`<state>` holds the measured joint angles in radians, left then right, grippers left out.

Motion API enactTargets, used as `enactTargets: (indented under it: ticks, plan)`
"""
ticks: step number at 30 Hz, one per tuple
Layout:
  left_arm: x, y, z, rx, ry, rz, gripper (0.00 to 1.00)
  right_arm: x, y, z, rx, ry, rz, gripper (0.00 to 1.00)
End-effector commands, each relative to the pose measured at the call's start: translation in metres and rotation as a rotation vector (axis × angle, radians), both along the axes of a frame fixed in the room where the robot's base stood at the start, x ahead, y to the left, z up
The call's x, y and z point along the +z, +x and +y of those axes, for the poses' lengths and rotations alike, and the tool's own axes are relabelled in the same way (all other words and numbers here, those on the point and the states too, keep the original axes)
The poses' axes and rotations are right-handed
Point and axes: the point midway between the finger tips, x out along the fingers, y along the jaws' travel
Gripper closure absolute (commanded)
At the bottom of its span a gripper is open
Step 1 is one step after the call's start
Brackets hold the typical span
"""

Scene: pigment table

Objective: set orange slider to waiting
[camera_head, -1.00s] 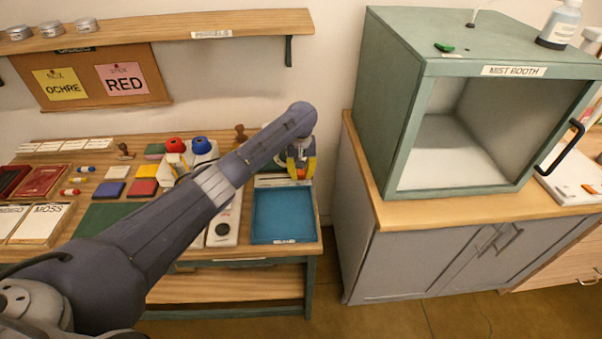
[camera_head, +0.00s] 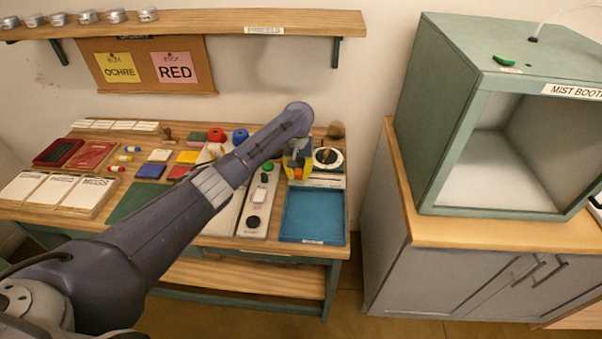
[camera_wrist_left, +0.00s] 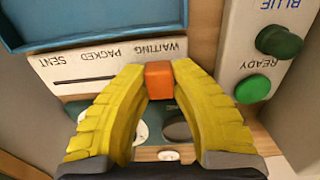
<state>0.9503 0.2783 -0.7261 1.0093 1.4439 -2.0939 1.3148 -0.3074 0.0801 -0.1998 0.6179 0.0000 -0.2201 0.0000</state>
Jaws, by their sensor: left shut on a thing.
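The orange slider (camera_wrist_left: 159,82) sits under the word WAITING on a white label strip (camera_wrist_left: 95,65). The strip reads SENT, PACKED, WAITING, upside down in the left wrist view, and its bare dark slot runs toward SENT. My left gripper (camera_head: 299,170) has its yellow fingers closed on the sides of the slider. In the head view the slider shows as a small orange spot (camera_head: 297,174) between the fingertips, just behind the blue tray. My right gripper is not in view.
The blue tray (camera_head: 314,214) lies in front of the strip. A panel with a green READY button (camera_wrist_left: 252,89) stands beside it. A round white dial (camera_head: 328,158) is behind the strip. The mist booth (camera_head: 455,120) stands to the right.

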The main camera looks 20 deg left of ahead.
Motion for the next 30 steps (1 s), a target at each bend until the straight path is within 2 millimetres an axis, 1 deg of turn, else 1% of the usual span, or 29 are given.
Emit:
enactTargets:
  ticks: [1, 2, 3, 9, 13, 17, 20, 23, 30]
  plan:
    - [-0.002, -0.001, 0.005, 0.002, 0.008, 0.005, 1.00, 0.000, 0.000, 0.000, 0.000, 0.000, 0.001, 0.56]
    - [-0.002, -0.001, 0.005, 0.002, 0.009, 0.005, 1.00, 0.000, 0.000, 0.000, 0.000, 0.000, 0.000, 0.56]
    - [-0.003, -0.001, 0.005, 0.002, 0.009, 0.005, 0.74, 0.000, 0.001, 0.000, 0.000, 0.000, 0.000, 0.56]
    - [-0.002, -0.001, 0.004, 0.002, 0.007, 0.003, 0.51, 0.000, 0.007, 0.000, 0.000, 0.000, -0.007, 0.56]
    - [-0.001, -0.001, 0.003, 0.001, 0.006, 0.003, 0.51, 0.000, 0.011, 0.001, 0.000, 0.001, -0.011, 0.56]
    - [0.000, 0.000, 0.003, 0.001, 0.005, 0.002, 0.51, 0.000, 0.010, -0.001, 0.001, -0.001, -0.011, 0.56]
    - [0.005, 0.000, 0.003, 0.002, 0.005, 0.001, 0.51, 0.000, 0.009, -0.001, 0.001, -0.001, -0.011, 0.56]
    - [0.016, 0.000, 0.002, 0.000, 0.004, 0.000, 0.51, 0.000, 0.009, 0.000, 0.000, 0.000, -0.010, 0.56]
    - [0.058, 0.000, 0.003, 0.000, 0.005, -0.001, 0.51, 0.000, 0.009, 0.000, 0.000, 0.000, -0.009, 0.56]
